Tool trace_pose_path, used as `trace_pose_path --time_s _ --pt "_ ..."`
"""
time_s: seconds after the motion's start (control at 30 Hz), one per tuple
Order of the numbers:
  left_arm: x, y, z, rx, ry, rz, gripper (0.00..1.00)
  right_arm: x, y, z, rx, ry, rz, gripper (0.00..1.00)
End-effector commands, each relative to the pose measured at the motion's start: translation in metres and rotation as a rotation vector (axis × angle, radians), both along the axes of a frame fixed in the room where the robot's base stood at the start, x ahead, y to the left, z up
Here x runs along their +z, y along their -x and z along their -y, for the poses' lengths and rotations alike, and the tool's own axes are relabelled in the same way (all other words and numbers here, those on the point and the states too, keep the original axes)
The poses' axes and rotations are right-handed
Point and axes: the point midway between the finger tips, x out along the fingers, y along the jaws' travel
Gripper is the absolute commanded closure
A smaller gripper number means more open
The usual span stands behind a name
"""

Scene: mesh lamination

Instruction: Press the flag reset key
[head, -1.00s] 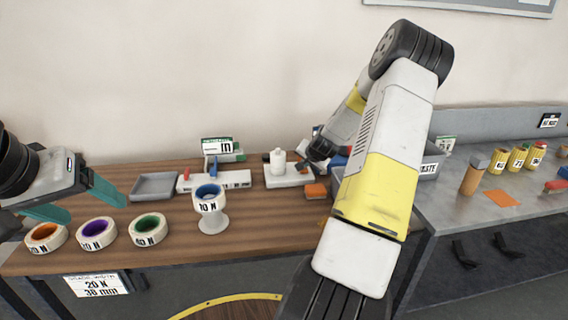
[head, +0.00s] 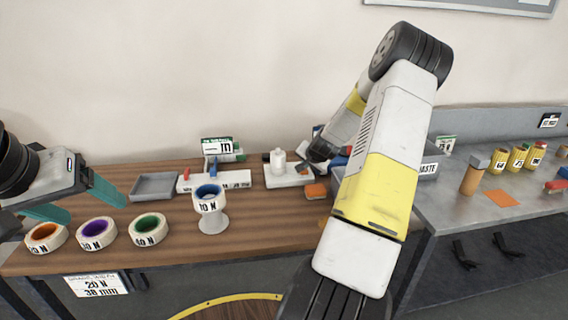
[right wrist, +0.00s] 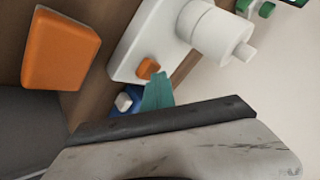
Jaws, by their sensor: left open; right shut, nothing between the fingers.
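A white base (head: 290,179) carrying a white bottle (head: 278,161) sits on the wooden table. In the right wrist view the base (right wrist: 137,45) bears a small orange key (right wrist: 148,68). My right gripper's teal fingertips (right wrist: 157,92) are shut and empty, right beside that key; I cannot tell whether they touch it. In the head view the right gripper is small at the base, partly hidden by its own arm. My left gripper (head: 78,203) is open and empty above the table's left end, over the tape rolls.
An orange block (head: 316,191) lies in front of the base, also in the right wrist view (right wrist: 60,48). A white display (head: 217,146) stands behind. Tape rolls (head: 149,229), a grey tray (head: 154,186) and a white stand (head: 212,221) are left.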

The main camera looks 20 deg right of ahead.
Motion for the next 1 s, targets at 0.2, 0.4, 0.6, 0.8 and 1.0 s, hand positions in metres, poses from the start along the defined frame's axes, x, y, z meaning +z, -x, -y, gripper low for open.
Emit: trace_pose_path --time_s 0.2,0.4,0.6,0.8,1.0 --pt "0.0 0.0 0.0 0.0 0.0 0.0 0.24 0.011 0.0 -0.001 0.001 -0.001 -0.001 1.0" --pt "0.0 0.0 0.0 0.0 0.0 0.0 0.24 0.017 0.0 -0.001 0.0 -0.001 -0.001 1.0" --pt "0.0 0.0 0.0 0.0 0.0 0.0 0.24 0.017 0.0 -0.001 0.001 -0.001 -0.001 1.0" --pt "0.0 0.0 0.0 0.0 0.0 0.0 0.24 0.031 0.0 0.0 0.0 0.001 0.002 1.0" --pt "0.0 0.0 0.0 0.0 0.0 0.0 0.24 0.051 0.0 0.0 0.0 0.003 0.001 1.0"
